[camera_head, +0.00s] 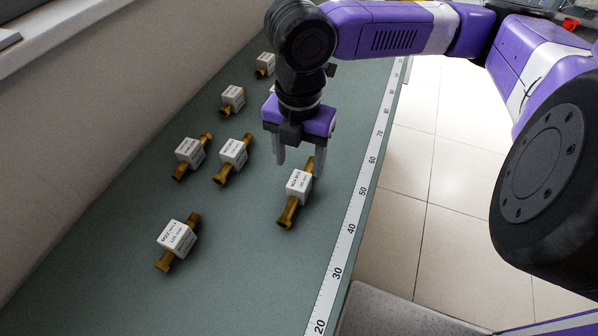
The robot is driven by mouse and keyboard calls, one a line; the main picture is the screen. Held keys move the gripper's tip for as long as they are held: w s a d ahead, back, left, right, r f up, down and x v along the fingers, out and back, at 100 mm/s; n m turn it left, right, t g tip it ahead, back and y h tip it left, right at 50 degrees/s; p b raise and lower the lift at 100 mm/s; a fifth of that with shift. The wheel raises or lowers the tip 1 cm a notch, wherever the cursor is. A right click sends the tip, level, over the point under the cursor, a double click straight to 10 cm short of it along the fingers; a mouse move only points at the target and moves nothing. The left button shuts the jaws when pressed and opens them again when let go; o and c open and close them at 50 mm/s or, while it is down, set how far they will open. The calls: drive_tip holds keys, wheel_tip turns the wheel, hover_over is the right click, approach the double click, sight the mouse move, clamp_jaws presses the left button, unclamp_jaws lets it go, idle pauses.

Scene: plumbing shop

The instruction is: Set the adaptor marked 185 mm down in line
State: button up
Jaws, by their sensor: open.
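Several brass adaptors with white labelled blocks lie on the green bench; the print is too small to read which one is marked 185 mm. My gripper (300,168) points down with its fingers apart, over the far end of the adaptor nearest the ruler (298,186). That adaptor lies slanted on the bench, and nothing shows it lifted. Whether the fingers reach down around it cannot be told. Another adaptor (177,239) lies alone at the near left. Two more, a left one (190,152) and a right one (233,153), lie side by side in the middle.
Farther back lie an adaptor (232,99) and another (265,64); something white shows partly behind my gripper. A ruler strip (346,235) runs along the bench's right edge, with tiled floor beyond. The near bench surface (240,300) is clear. A wall bounds the left.

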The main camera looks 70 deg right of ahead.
sight(299, 181)
drive_tip(key=shift+r, duration=1.85)
